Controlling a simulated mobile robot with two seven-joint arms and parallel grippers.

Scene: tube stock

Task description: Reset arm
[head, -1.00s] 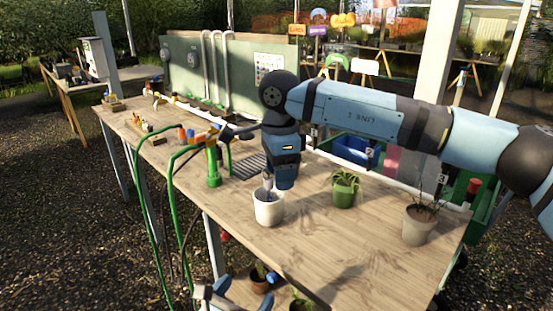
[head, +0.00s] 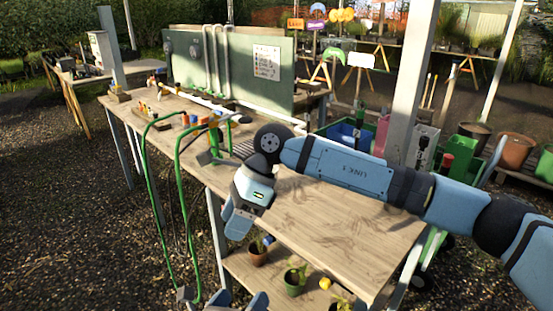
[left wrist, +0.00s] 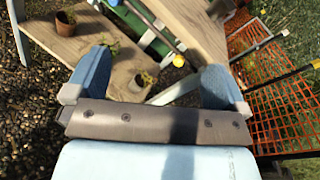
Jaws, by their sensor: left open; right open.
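My left gripper (head: 240,299) shows only at the bottom edge of the head view. In the left wrist view its two blue fingers (left wrist: 157,65) stand wide apart with nothing between them. My right gripper (head: 236,226) hangs from the arm that comes in from the right. It points down and left over the front edge of the wooden table (head: 330,225). I see nothing held in it; its fingertips are hard to make out. The right arm crosses above the table and hides part of its top.
Potted plants (head: 258,252) stand on the lower shelf (head: 240,268), below my right gripper. Green hoses (head: 146,190) loop off the table's front. A green panel (head: 268,75) stands at the back. A post (head: 408,85) rises behind the right arm. The table's visible right part is bare.

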